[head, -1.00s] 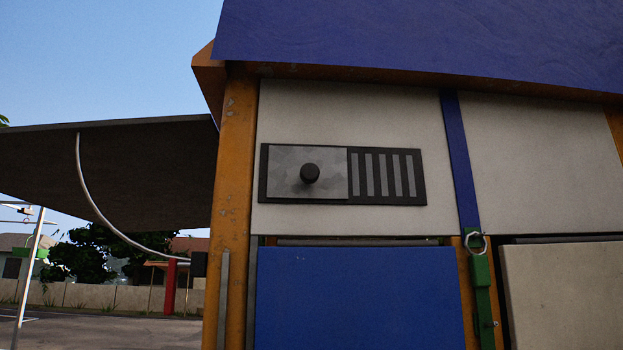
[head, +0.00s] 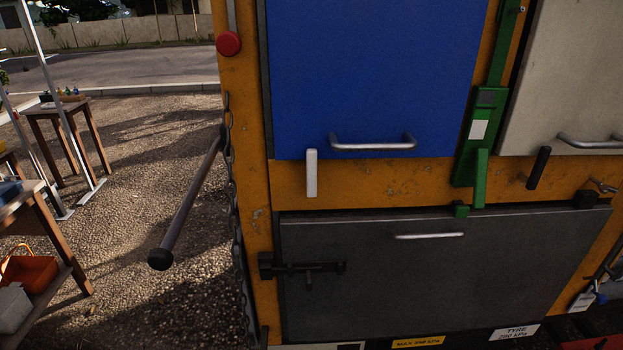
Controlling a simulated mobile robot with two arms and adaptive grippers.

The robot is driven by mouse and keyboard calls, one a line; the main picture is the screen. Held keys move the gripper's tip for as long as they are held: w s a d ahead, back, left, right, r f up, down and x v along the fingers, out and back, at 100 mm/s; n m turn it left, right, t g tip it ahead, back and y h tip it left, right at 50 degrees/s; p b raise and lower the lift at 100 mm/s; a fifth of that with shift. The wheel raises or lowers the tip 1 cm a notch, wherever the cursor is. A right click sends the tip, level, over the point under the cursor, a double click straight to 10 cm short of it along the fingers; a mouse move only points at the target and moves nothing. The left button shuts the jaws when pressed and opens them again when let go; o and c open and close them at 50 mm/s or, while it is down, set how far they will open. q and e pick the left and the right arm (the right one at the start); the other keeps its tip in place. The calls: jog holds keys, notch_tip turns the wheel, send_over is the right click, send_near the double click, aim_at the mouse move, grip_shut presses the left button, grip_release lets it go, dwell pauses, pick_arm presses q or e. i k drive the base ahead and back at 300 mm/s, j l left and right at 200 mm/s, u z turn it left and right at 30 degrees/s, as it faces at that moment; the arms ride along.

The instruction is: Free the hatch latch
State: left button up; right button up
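A blue panel (head: 370,70) with a metal bar handle (head: 373,144) is set in the orange truck side. A white upright tab (head: 311,173) sits at its lower edge. A dark grey panel (head: 390,285) below has a pale handle (head: 429,236), with a black sliding bolt (head: 310,268) at its upper left. A green lever (head: 480,150) stands between the blue panel and a cream panel (head: 575,70), which has a black tab (head: 539,168) at its lower edge. I cannot tell which fitting is the hatch latch. Neither of my grippers is in view.
A dark rod (head: 185,208) with a knobbed end sticks out at the truck's left corner, next to a hanging chain (head: 235,230). A red button (head: 228,43) is above. Wooden tables (head: 65,110) stand on gravel at left, one near an orange basket (head: 28,272).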

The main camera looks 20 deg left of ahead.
aim_at(310, 153)
jog(key=u, duration=0.4)
jog(key=k+l+u, duration=0.1)
jog(key=u, duration=0.3)
jog(key=k+u, duration=0.1)
jog(key=u, duration=0.3)
jog(key=k+u, duration=0.1)
jog(key=u, duration=0.3)
jog(key=k+j, duration=0.1)
jog(key=k+l+u, duration=0.05)
